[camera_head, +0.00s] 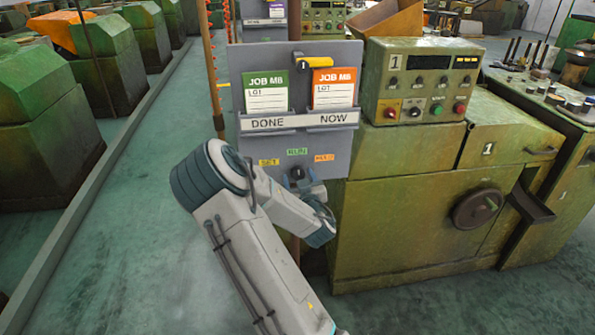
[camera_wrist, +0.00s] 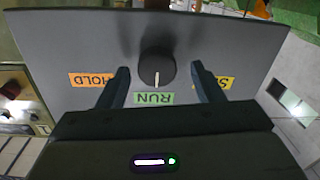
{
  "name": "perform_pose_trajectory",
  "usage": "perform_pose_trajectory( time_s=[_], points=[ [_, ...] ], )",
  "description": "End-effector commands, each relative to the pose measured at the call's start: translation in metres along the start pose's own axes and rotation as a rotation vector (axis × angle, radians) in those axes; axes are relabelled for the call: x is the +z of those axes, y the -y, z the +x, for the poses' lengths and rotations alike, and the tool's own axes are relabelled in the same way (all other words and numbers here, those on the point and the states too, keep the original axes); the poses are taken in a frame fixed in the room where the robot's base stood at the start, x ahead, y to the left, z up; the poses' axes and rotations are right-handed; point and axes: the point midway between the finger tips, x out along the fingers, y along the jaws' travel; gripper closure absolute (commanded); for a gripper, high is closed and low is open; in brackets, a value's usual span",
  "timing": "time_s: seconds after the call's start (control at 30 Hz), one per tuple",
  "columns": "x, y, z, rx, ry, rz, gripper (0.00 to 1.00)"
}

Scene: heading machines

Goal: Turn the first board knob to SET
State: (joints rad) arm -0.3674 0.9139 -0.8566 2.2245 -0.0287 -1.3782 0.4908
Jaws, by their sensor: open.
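The grey board (camera_head: 342,140) stands at the centre of the head view. Its black knob (camera_head: 297,172) is low on it, partly hidden by my arm. In the wrist view the same knob (camera_wrist: 157,67) has a white mark pointing at the green RUN label (camera_wrist: 153,98). The SET label (camera_wrist: 213,81) is on the right there and the orange HOLD label (camera_wrist: 92,79) on the left; that view looks upside down. My gripper (camera_wrist: 160,70) is open, one finger on each side of the knob. Gaps show between fingers and knob.
Above the knob, the board carries a green card (camera_head: 265,92) by DONE and an orange card (camera_head: 334,88) by NOW. A yellow-handled switch (camera_head: 315,63) sits at its top. A green machine (camera_head: 420,210) stands close on the right. Open floor (camera_head: 130,220) lies on the left.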

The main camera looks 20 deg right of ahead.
Motion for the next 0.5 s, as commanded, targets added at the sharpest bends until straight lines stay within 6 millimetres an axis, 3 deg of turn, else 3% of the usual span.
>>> perform_pose_trajectory(
  time_s=[0.37, 0.5],
  points=[
    [0.0009, -0.0068, 0.0025, 0.010, 0.001, 0.001, 0.39],
    [0.0009, -0.0066, 0.0024, 0.009, 0.001, 0.000, 0.75]
  ],
)
